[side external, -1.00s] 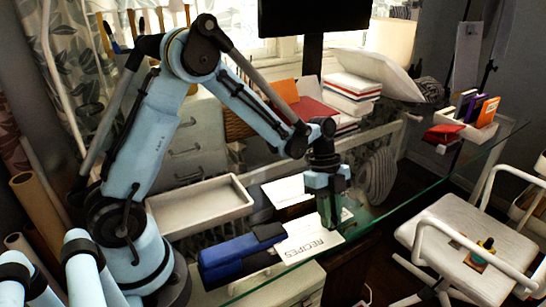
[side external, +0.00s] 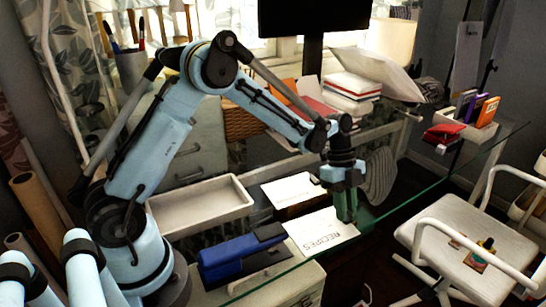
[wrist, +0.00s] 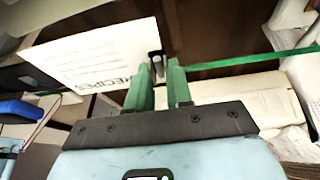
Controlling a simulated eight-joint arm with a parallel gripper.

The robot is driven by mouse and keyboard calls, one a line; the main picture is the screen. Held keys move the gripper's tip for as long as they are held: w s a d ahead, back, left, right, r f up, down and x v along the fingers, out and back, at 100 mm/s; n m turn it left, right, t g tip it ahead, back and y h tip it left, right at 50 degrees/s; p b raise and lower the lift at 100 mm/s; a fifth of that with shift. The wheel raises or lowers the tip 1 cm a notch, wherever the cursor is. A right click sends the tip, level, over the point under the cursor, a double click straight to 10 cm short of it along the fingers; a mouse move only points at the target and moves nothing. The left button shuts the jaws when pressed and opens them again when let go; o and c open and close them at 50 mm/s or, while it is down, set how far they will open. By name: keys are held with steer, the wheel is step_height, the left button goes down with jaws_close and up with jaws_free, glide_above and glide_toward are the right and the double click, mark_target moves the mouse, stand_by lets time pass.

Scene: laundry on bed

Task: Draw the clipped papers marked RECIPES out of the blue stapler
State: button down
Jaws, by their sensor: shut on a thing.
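The clipped papers marked RECIPES (side external: 322,232) are a white sheet with dark lettering, right of the blue stapler (side external: 230,254). My gripper (side external: 347,218) is shut on the papers at their right side. In the wrist view the papers (wrist: 95,55) extend left from my fingertips (wrist: 160,72), with a small dark clip (wrist: 155,60) between or just beyond the tips. The stapler (wrist: 18,110) shows at the left edge there, apart from the papers. In the side view the papers' left edge lies close to the stapler's right end; contact is hard to tell.
Another white sheet (side external: 293,189) lies behind the papers. A white tray (side external: 200,207) stands behind the stapler. The glass desk edge (side external: 400,203) runs right, with a white chair (side external: 465,250) beyond it. Stacked books (side external: 352,88) stand at the back.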

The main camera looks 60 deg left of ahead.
steer(key=shift+w, duration=0.4)
steer(key=shift+r, duration=0.1)
steer(key=shift+r, duration=3.9)
